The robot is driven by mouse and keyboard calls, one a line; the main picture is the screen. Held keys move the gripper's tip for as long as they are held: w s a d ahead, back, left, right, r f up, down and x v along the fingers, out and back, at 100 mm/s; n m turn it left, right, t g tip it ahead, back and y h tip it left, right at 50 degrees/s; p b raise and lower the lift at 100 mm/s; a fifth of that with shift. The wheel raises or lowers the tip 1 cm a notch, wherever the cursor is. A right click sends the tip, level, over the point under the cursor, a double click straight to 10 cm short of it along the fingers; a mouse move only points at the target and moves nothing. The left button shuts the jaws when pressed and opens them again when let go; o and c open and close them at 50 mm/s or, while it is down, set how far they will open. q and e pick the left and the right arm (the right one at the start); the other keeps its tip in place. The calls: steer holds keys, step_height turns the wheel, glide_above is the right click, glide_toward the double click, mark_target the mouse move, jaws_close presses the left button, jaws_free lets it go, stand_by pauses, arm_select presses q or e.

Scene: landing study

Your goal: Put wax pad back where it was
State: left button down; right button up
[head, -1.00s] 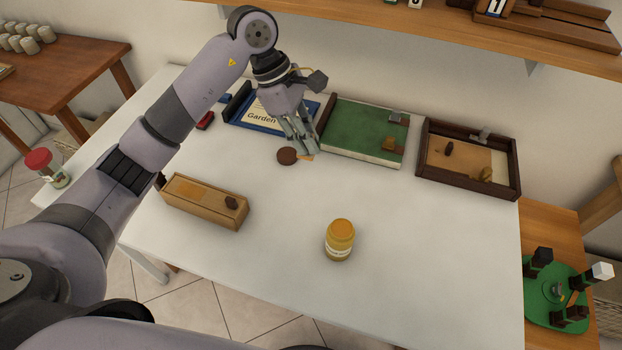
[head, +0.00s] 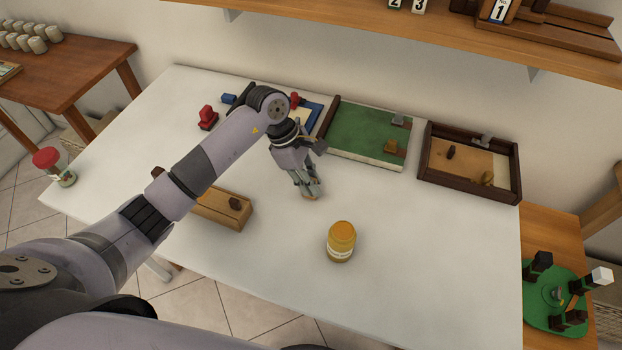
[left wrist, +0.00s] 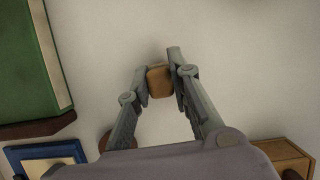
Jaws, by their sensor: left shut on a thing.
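A small tan block, which I take to be the wax pad (left wrist: 160,82), is between the fingertips of my left gripper (left wrist: 160,72) in the left wrist view. In the head view my left gripper (head: 309,193) points down over the middle of the white table (head: 420,260), shut on the block. The block is mostly hidden by the fingers there, and I cannot tell whether it touches the table. A brown round piece (left wrist: 104,142) is partly behind a finger in the left wrist view. My right gripper is not in view.
A yellow-lidded jar (head: 341,242) stands right of the gripper. A wooden box (head: 226,208) is partly behind my arm. A green board (head: 362,130) and a dark-framed tray (head: 470,188) lie at the back. The table's front right is clear.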

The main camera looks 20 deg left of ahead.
arm_select(q)
steer(key=shift+f, duration=0.1)
steer(key=c, duration=1.9)
jaws_free()
steer(key=shift+f, duration=0.1)
steer(key=o, duration=0.4)
steer(key=shift+o, duration=0.2)
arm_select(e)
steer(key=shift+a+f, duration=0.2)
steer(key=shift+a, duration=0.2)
arm_select(q)
steer(key=shift+r, duration=0.3)
steer(key=b+v, duration=0.1)
steer(key=v, duration=1.1)
steer(key=shift+b, duration=0.35)
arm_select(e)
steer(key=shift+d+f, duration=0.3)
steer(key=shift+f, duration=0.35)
